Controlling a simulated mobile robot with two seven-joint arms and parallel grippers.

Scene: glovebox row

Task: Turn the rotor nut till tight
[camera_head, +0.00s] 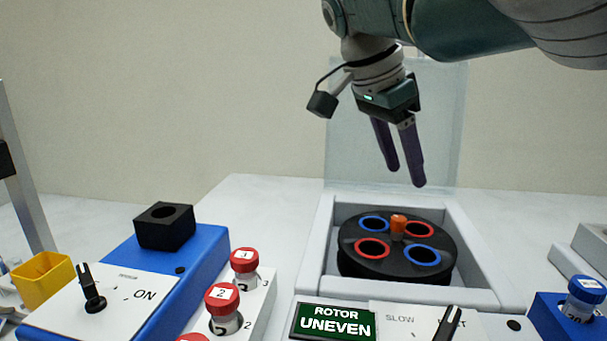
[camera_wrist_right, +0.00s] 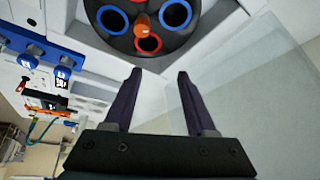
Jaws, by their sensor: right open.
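The orange rotor nut (camera_head: 398,225) stands upright at the centre of the black rotor (camera_head: 352,247), inside the white centrifuge (camera_head: 325,235). Red- and blue-ringed holes surround the nut. My right gripper (camera_head: 407,178) points down above and behind the rotor, open and empty, apart from the nut. My left gripper is not in view.
A green display (camera_head: 333,321) reads ROTOR UNEVEN. The clear lid (camera_head: 440,130) stands raised behind the rotor. Red-capped tubes (camera_head: 222,300) stand in a white rack at left, near a blue device (camera_head: 205,250) with a black block (camera_head: 164,226). A blue-capped tube (camera_head: 583,295) stands at right.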

